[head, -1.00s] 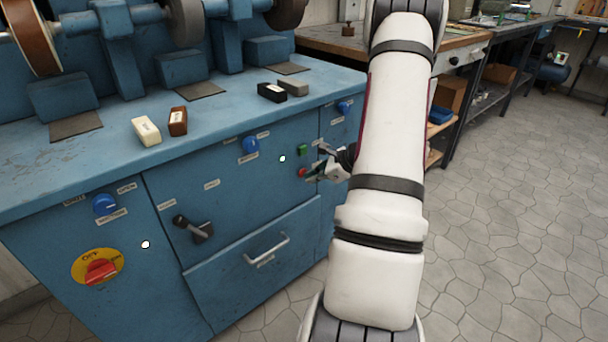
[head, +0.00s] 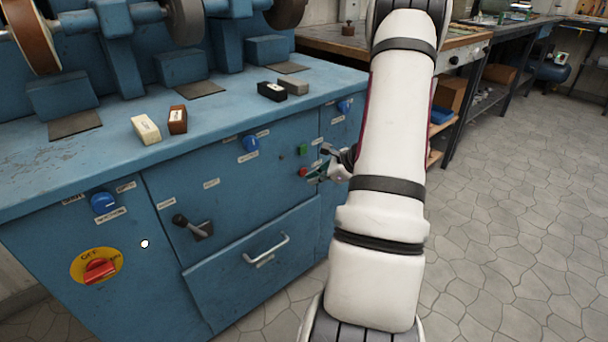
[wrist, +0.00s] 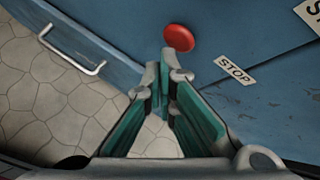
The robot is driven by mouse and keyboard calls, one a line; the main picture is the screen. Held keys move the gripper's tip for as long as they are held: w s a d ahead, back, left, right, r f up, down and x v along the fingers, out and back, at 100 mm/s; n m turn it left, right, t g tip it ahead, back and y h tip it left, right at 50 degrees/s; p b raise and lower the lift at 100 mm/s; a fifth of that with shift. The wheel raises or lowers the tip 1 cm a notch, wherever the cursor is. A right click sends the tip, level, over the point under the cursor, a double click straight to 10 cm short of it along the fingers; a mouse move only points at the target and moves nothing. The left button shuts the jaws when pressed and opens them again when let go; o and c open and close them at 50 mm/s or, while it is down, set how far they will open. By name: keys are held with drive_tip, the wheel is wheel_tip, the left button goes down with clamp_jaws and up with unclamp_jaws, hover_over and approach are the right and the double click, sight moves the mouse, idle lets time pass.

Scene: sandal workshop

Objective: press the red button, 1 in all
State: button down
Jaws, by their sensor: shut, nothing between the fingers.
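The red button (head: 302,172) is on the blue front panel of the machine, just below a green button (head: 303,150). My gripper (head: 318,174) is shut and empty, just right of the red button in the head view. A small round lamp (head: 282,156) left of the buttons is dark.
Blue knobs (head: 250,143), a black lever (head: 193,226), a drawer handle (head: 267,249) and a red rotary switch (head: 100,270) are on the same panel. A white lamp (head: 145,244) is lit. Small blocks lie on the bench top (head: 225,107). Tiled floor (head: 510,220) is clear at right.

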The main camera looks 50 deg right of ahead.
drive_tip(key=shift+s, duration=0.2)
drive_tip(key=s, duration=0.2)
drive_tip(key=s+a+b, duration=0.1)
drive_tip(key=s, duration=0.1)
drive_tip(key=shift+s+a, duration=0.1)
drive_tip(key=shift+s, duration=0.3)
idle(0.9)
